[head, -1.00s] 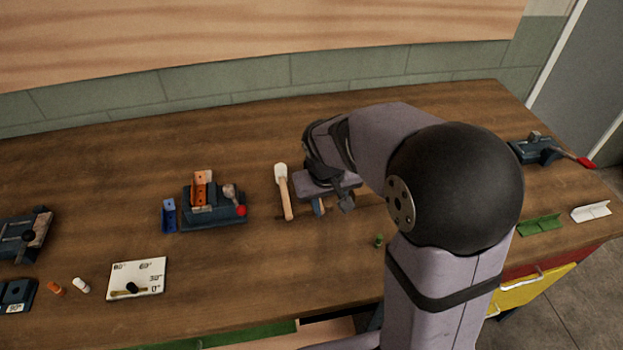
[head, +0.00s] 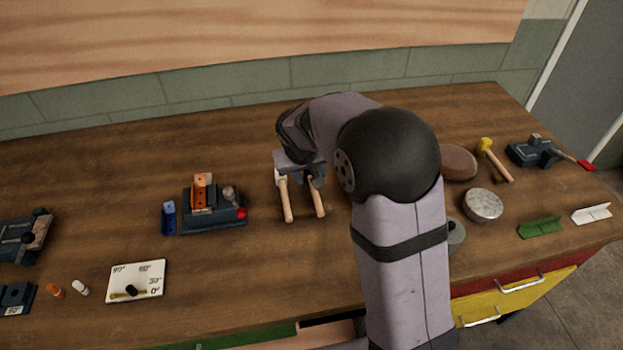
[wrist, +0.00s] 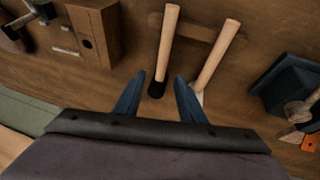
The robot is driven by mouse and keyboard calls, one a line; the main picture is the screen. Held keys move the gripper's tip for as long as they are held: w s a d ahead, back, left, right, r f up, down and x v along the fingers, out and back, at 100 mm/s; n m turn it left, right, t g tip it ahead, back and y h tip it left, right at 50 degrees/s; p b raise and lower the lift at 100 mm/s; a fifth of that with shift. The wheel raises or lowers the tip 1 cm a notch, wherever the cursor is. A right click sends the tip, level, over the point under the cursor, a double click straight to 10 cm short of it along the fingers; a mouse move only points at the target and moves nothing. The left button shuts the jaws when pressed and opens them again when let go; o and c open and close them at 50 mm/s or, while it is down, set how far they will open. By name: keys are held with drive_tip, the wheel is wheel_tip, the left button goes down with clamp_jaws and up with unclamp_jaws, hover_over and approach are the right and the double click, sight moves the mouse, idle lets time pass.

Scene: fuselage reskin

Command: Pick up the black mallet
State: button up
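The black mallet lies on the wooden bench; its pale handle (head: 317,197) shows in the head view, with its head hidden under my arm. In the wrist view its black head (wrist: 157,88) lies between my two fingers in the picture, and its handle (wrist: 168,40) points away. My gripper (wrist: 158,98) is open and empty, over the head end of the mallet; the exact height above it is hard to tell. A white-headed mallet (head: 286,200) lies beside it, to the left in the head view. In the wrist view this white mallet (wrist: 216,58) is close to the right finger.
A dark clamp fixture (head: 215,210) with an orange block stands left of the mallets. A yellow mallet (head: 494,158), a brown pad (head: 459,163) and a grey disc (head: 482,205) lie at the right. A wooden block (wrist: 96,32) stands upper left in the wrist view.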

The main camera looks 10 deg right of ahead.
sight(307, 174)
drive_tip(key=shift+p+x, duration=0.75)
drive_tip(key=shift+x, duration=1.8)
drive_tip(key=shift+s+a, duration=0.1)
clamp_jaws()
